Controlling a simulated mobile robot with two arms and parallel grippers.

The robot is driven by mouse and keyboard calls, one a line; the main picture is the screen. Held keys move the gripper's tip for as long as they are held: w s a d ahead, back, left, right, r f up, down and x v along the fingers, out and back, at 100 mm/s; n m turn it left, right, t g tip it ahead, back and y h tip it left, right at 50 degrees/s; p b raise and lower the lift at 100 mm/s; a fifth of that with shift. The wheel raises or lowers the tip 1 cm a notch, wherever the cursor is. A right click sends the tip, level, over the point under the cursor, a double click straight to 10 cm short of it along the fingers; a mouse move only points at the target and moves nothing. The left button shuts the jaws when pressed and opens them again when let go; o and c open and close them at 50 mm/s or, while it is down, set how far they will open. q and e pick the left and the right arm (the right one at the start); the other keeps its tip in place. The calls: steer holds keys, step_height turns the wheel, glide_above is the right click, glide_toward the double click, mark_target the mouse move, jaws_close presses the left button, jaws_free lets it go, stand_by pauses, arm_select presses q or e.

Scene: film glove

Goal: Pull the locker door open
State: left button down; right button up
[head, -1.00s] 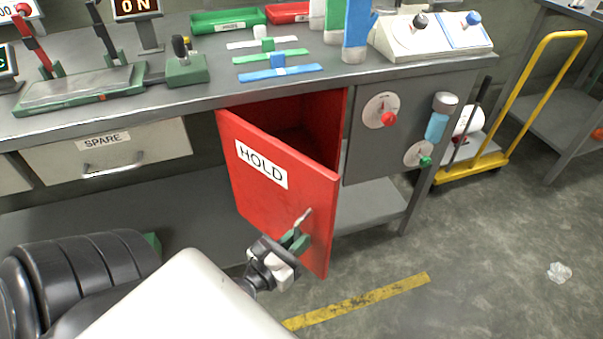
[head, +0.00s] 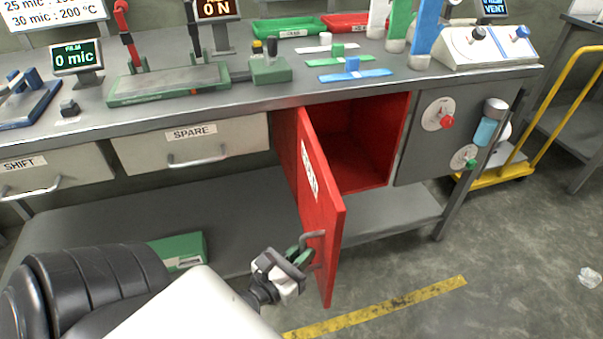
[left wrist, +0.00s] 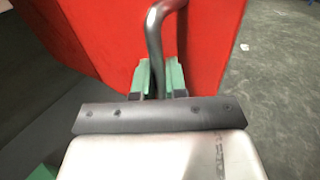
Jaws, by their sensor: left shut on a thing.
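The red locker door (head: 318,205) stands well open below the bench, swung out toward me, its white label now at a steep angle. The red locker (head: 365,140) behind it shows its inside, and I see nothing in it. My left gripper (head: 301,257) is at the door's grey metal handle (head: 315,236), near the free edge. In the left wrist view the green fingers (left wrist: 160,78) are shut around the bent handle bar (left wrist: 155,38), with the red door behind. My right gripper is not in view.
The grey bench (head: 240,98) carries instruments and trays. A SPARE drawer (head: 190,142) is left of the locker, and a grey panel with dials (head: 440,140) is right of it. A green box (head: 180,250) sits on the low shelf. Floor at right is open.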

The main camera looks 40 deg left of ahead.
arm_select(q)
steer(key=shift+a, duration=0.15)
steer(key=c, duration=1.2)
jaws_free()
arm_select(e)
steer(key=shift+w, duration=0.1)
arm_select(q)
steer(key=shift+s, duration=0.15)
steer(key=shift+s+a+b, duration=0.15)
steer(key=shift+s+b, duration=2.35)
steer(key=shift+s, duration=2.75)
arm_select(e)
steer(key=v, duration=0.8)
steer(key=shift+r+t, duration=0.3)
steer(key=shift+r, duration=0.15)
